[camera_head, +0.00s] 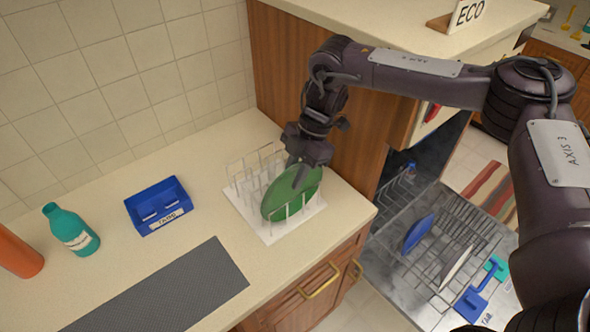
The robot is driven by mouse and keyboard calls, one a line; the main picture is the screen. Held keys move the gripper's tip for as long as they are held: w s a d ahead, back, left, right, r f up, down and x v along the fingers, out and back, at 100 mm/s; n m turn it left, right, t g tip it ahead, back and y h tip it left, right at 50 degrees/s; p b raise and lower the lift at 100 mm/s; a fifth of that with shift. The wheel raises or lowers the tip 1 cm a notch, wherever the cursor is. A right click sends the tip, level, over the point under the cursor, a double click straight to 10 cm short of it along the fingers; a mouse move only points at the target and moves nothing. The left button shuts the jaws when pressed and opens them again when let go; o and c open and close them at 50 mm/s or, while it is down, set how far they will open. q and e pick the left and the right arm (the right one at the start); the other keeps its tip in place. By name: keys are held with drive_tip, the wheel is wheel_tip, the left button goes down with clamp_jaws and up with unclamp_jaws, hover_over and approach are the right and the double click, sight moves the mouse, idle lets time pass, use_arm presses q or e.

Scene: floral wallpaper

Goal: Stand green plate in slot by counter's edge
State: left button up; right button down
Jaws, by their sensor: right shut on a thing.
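The green plate (288,197) stands tilted in the white wire rack (246,208) on the counter, on the side of the rack towards the counter's edge. Thin white prongs show in front of the plate's lower part. My right gripper (307,165) reaches down from above and is shut on the plate's upper rim. Its fingertips are partly hidden against the plate. I cannot tell whether the plate's lower edge rests fully in a slot. My left gripper is not in view.
A blue tray (133,209), a teal bottle (62,221) and a dark grey mat (205,281) lie left of the rack. A wooden cabinet side (345,149) rises close behind my gripper. The open dishwasher's rack (447,232) holds a blue plate (418,233), below the counter.

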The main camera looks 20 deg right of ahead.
drive_tip(key=shift+f, duration=0.1)
drive_tip(key=c, duration=1.2)
unclamp_jaws()
drive_tip(key=b+v, duration=0.1)
drive_tip(key=v, duration=0.6)
drive_tip(key=shift+d+r+b, duration=0.1)
drive_tip(key=shift+r+b, duration=0.25)
drive_tip(key=shift+r, duration=0.05)
drive_tip(key=shift+f, duration=0.1)
